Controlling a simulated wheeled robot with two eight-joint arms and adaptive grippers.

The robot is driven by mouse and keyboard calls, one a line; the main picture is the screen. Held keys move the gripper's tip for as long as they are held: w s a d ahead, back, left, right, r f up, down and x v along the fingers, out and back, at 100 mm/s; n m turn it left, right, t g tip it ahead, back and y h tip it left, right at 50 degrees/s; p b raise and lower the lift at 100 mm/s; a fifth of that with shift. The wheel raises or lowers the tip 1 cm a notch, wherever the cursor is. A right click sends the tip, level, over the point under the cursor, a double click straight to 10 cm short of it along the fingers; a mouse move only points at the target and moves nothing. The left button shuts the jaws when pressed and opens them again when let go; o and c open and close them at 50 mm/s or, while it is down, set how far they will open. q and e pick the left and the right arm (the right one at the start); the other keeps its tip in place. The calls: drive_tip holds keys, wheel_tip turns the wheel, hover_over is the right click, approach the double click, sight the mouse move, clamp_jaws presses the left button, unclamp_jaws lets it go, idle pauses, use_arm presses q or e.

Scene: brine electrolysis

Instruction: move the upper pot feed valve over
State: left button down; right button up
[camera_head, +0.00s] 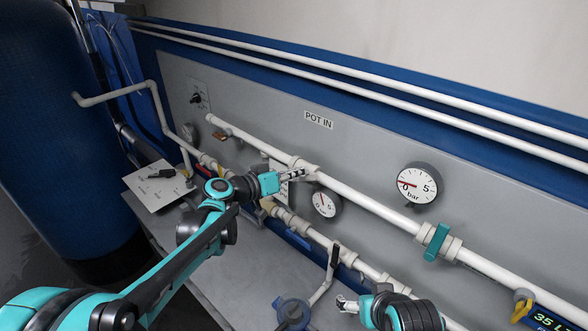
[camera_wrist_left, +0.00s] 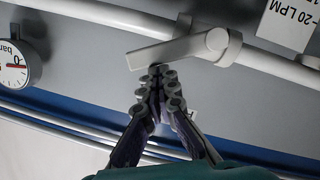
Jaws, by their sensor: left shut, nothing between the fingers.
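The upper pipe under the POT IN label carries a pale valve (camera_head: 298,163), which I take to be the pot feed valve. In the left wrist view its flat white lever (camera_wrist_left: 165,51) sticks out to the left from the round hub (camera_wrist_left: 217,40). My left gripper (camera_head: 302,172) is at this valve, shut with nothing in it. In the wrist view its closed fingertips (camera_wrist_left: 158,72) are right at the lever's edge; I cannot tell if they touch. My right gripper (camera_head: 344,303) is low in the head view, away from this valve; its fingers are too small to judge.
A teal-handled valve (camera_head: 437,242) sits further right on the upper pipe, below a bar gauge (camera_head: 417,185). A second gauge (camera_head: 326,203) is just right of my left gripper. A lower pipe (camera_head: 318,237) runs below. A black upright lever (camera_head: 333,259) stands near my right gripper.

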use_arm(q)
drive_tip(key=f+m, duration=0.1)
drive_tip(key=s+d+f+m+y+b, duration=0.1)
drive_tip(key=m, duration=0.1)
drive_tip(key=shift+s+d+f+t+b, duration=0.1)
drive_tip(key=shift+s+d+t+b, duration=0.1)
drive_tip(key=shift+t+b, duration=0.15)
drive_tip(key=shift+s+d+f, duration=0.1)
drive_tip(key=shift+f, duration=0.2)
drive_tip(key=shift+f+b, duration=0.15)
drive_tip(key=shift+b, duration=0.15)
drive_tip(key=shift+d, duration=0.1)
